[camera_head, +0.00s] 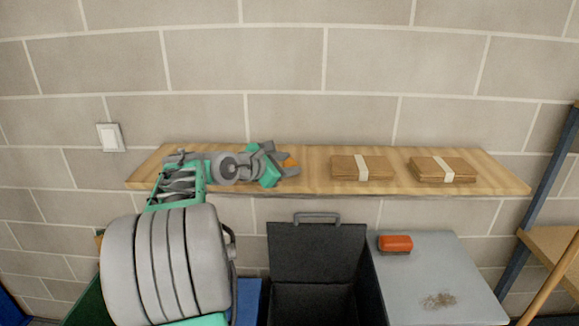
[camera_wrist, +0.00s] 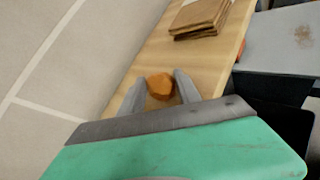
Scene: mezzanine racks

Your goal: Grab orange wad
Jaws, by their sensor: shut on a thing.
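The orange wad (camera_wrist: 160,86) is a small rounded lump between the two grey fingers of my gripper (camera_wrist: 159,90) in the wrist view. My gripper is shut on it, over the wooden shelf (camera_wrist: 162,52). In the head view my gripper (camera_head: 289,163) reaches along the shelf (camera_head: 313,176) from the left. Only a little of the orange wad (camera_head: 291,162) shows there between the fingertips. I cannot tell whether the wad still touches the shelf.
Two flat brown bundles with pale bands, one nearer (camera_head: 345,168) and one farther right (camera_head: 428,170), lie on the shelf. Below are an open black bin (camera_head: 315,253) and a grey surface (camera_head: 430,275) with a red-orange block (camera_head: 395,243). A block wall stands behind.

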